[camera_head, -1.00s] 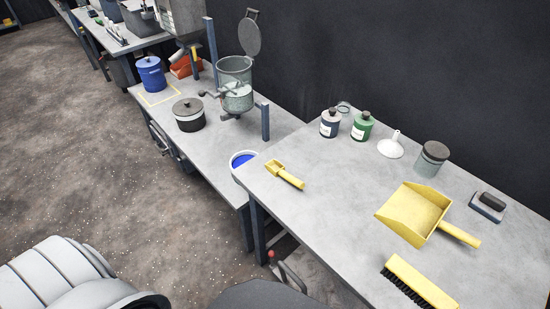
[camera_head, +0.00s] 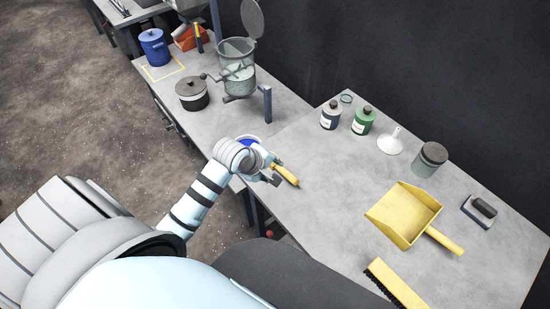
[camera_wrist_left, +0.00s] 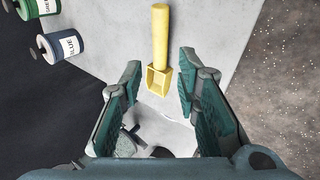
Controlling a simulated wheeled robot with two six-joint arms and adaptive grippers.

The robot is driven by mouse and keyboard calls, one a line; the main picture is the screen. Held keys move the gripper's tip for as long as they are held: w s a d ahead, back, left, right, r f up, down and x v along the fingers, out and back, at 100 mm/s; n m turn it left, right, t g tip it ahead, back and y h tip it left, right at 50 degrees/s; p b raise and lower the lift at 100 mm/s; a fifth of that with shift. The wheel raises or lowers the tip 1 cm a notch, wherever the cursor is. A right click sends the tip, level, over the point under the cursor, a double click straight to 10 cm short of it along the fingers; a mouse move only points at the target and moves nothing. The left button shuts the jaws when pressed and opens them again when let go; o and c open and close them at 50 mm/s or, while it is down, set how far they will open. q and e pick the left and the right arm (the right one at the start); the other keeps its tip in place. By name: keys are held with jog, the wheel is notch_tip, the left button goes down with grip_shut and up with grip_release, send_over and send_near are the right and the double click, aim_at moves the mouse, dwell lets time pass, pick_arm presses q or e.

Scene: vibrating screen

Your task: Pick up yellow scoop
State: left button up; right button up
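The yellow scoop lies on the grey table near its left edge. In the head view its handle (camera_head: 286,175) shows, while its bowl is mostly hidden by my left gripper (camera_head: 268,174). In the left wrist view the scoop (camera_wrist_left: 159,55) lies ahead, with its handle pointing away and its square bowl nearest me. My left gripper (camera_wrist_left: 158,90) is open there, one finger on each side of the line to the bowl, and nothing is between the fingers. I cannot tell how high it is above the table. My right gripper is not in view.
Right of the scoop, the grey table (camera_head: 320,215) is clear. A yellow dustpan (camera_head: 402,216) and a brush (camera_head: 397,285) lie further right.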

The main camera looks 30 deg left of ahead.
aim_at(289, 175)
pick_arm(q)
jog(key=x, duration=0.3)
jog(key=d+b+x, duration=0.1)
jog(key=x, duration=0.2)
jog(key=b+x, duration=0.1)
jog(key=x, duration=0.2)
jog(key=shift+d+f, duration=0.2)
jog(key=shift+d, duration=0.05)
jog(key=shift+w+f, duration=0.2)
jog(key=shift+s+r, duration=0.1)
grip_shut()
jog(key=shift+r, duration=0.35)
notch_tip(289, 175, up, 19)
jog(key=p, duration=0.4)
